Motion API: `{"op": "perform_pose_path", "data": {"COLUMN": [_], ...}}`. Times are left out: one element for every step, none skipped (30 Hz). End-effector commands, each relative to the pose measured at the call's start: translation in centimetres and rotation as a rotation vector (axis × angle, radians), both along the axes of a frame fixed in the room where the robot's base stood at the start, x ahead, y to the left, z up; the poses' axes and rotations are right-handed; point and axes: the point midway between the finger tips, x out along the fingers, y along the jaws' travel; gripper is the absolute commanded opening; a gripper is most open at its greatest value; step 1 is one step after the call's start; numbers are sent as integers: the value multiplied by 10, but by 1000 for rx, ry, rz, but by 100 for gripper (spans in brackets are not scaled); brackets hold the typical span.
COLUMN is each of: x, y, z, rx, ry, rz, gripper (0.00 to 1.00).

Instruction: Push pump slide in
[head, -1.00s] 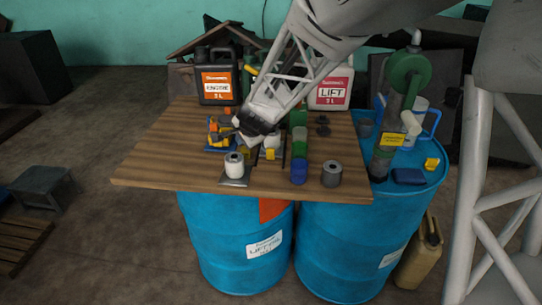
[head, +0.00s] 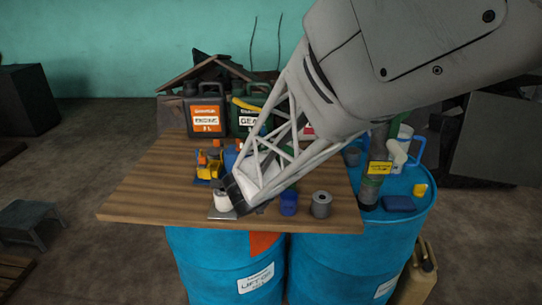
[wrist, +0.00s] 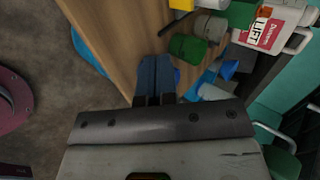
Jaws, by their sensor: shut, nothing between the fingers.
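In the head view, the pump with a yellow label (head: 380,168) stands upright on the right blue barrel. My arm covers its upper part, and I cannot make out its slide. My gripper (wrist: 155,62) shows in the wrist view with its two blue-grey fingers shut together and nothing between them. It is over the front part of the wooden table (head: 140,190), left of the pump and apart from it. In the head view its fingertips are hidden or too dark to make out beside the white roll (head: 222,200).
A blue cylinder (head: 288,203) and a grey cylinder (head: 321,205) stand near the table's front edge. A green cylinder (wrist: 188,47) and the LIFT can (wrist: 268,32) show in the wrist view. The ENGINE can (head: 207,115) stands at the back. The table's left side is clear.

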Motion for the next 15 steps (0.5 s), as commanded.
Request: {"op": "perform_pose_path", "data": {"x": [0,0,0,0,1,1,2,2,3,4,6,8,9,11,14], "y": [0,0,0,0,0,0,0,0,0,0,0,0,0,0,0], "z": [0,0,0,0,0,-1,-1,-2,-3,-4,-5,-7,-9,-11,-14], "rx": [0,1,0,0,0,0,0,0,-1,-1,-1,0,-1,-2,-1], "ry": [0,0,0,0,0,0,0,0,0,1,1,1,1,1,2], "rz": [0,1,1,1,1,1,1,1,2,2,2,1,1,2,1], "gripper": [0,0,0,0,0,0,0,0,0,0,0,0,0,0,0]}}
